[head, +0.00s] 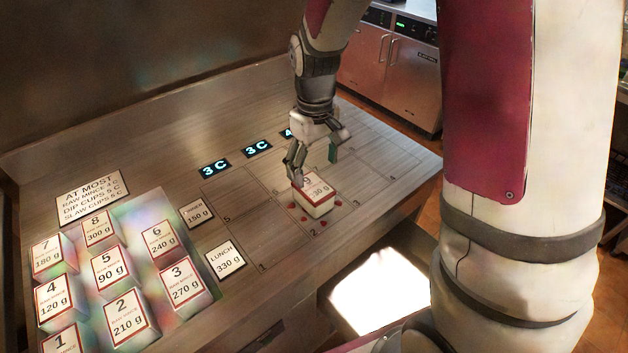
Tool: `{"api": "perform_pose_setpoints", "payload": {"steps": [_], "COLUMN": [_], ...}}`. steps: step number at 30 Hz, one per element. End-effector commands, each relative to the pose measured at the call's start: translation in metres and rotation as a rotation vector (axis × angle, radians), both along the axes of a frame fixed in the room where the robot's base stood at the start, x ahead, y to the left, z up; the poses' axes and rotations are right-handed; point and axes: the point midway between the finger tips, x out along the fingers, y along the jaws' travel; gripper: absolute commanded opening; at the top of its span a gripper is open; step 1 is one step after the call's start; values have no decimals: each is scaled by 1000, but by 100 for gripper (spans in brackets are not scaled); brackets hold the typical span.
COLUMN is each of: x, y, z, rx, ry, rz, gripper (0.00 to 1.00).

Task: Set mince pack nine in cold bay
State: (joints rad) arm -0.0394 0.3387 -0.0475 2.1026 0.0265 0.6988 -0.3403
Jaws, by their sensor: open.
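A white mince pack (316,203) with a red-edged label is in the outlined bay marked 2, among small red marks on the counter. Its number is partly covered by my gripper; its weight ends in "30 g". It looks upright and level, seemingly resting on the surface. My gripper (315,168) is open above it, with the left finger close to the pack's back left edge and the right finger behind it to the right. Whether a finger touches the pack is unclear. Other outlined bays (232,205) lie around it; their displays (215,167) read 3 C on two, the third partly hidden.
Several numbered mince packs (127,313) stand on a shiny tray (160,200) at left. A sign (92,197) gives raw mince at most 4 C. Dinner (197,211) and Lunch (225,260) plates lie between tray and bays. A bright open drawer (380,290) is below the counter.

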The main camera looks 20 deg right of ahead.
Motion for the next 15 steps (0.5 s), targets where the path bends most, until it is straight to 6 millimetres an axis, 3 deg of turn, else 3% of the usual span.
{"api": "perform_pose_setpoints", "payload": {"steps": [3, 10, 15], "x": [1, 0, -13], "y": [0, 0, 0], "z": [21, 42, 67], "rx": [0, 1, 3], "ry": [-4, -2, -38], "rz": [0, -1, -23], "gripper": [75, 75, 75]}}
